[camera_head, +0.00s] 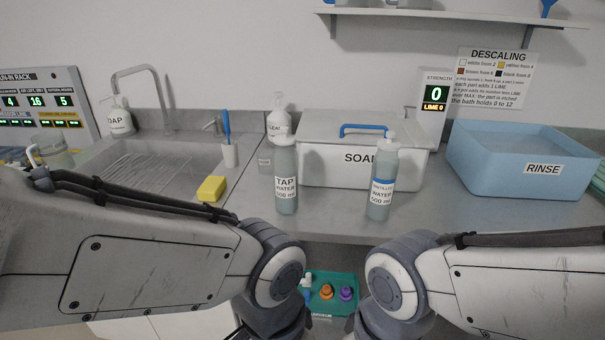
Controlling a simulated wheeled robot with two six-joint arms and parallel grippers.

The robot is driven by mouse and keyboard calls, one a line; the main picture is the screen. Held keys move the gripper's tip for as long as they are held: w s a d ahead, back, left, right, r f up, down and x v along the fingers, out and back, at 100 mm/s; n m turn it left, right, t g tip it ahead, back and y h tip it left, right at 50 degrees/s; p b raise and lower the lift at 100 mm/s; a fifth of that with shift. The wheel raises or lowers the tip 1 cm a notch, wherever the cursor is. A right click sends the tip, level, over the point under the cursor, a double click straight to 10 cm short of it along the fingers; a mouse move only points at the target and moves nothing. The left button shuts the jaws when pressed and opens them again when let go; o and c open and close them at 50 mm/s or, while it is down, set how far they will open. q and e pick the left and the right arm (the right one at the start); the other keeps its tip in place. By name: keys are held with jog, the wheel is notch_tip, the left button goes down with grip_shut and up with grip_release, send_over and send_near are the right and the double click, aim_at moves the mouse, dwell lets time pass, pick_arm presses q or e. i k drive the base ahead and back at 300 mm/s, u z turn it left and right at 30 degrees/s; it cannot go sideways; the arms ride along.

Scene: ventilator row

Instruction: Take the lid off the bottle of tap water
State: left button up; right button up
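The bottle of tap water (286,197) stands upright on the steel counter, left of the SOAK box. It is clear with a white label, and its pale lid (285,142) is on top. A similar bottle of distilled water (382,186) with a blue-banded label and white top stands to its right. My two arms come in from the left and right edges and bend down at the bottom middle. Both grippers are below the picture, so their state is hidden.
Behind the bottles are the SOAK box (325,170) and a LEAF-labelled pump bottle (279,118). A blue RINSE tub (480,172) is at right. A yellow sponge (212,188) lies by the sink at left. A teal tray (334,307) with small coloured parts sits low between my arms.

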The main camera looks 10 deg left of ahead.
aim_at(284, 139)
jog(key=u, duration=1.75)
jog(key=i, duration=1.3)
jog(key=z, duration=1.9)
